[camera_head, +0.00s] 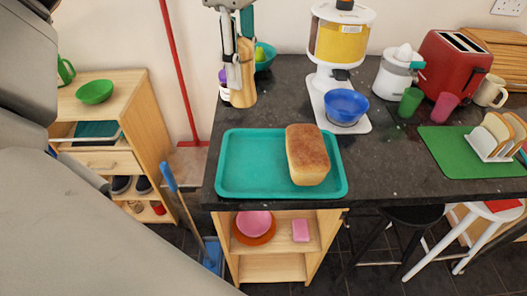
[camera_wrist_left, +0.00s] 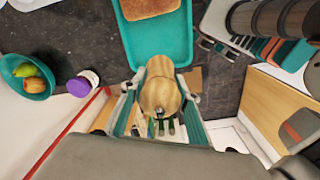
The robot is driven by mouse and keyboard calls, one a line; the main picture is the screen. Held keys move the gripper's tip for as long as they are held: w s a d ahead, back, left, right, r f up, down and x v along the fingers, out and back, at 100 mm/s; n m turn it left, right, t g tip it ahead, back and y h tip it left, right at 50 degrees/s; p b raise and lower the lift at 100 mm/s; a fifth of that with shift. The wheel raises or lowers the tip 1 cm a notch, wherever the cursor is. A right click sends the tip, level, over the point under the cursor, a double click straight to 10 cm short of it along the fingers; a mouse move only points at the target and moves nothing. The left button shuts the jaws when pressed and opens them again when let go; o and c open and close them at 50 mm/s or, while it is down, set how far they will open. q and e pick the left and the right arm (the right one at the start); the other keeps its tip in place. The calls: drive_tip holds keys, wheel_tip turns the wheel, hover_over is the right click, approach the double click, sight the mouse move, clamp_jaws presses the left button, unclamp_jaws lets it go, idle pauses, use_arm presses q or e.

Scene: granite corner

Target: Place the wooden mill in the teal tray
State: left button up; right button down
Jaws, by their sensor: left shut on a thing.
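My left gripper (camera_head: 238,62) points down at the back left of the counter. It is shut on the wooden mill (camera_head: 244,88), a light wood, rounded body. In the left wrist view the mill (camera_wrist_left: 159,88) sits between the two fingers (camera_wrist_left: 159,98). I cannot tell whether its base touches the counter. The teal tray (camera_head: 231,176) lies flat at the counter's front left, nearer than the mill and apart from it. The tray (camera_wrist_left: 184,43) also shows at the top of the left wrist view. My right gripper is out of view.
A bread loaf (camera_head: 307,158) lies on the tray's right half; its left half is bare. A small purple-lidded jar (camera_wrist_left: 82,85) and a teal fruit bowl (camera_wrist_left: 38,83) are near the mill. A dispenser (camera_head: 341,50) with a blue bowl (camera_head: 346,105) stands right of it.

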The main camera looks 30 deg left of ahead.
sight(243, 98)
use_arm(q)
drive_tip(key=shift+f+b, duration=1.05)
drive_tip(key=shift+f, duration=8.4)
drive_tip(key=shift+f, duration=0.2)
drive_tip(key=o, duration=1.2)
wheel_tip(243, 98, up, 12)
drive_tip(key=shift+r+p, duration=0.2)
drive_tip(key=shift+p, duration=0.35)
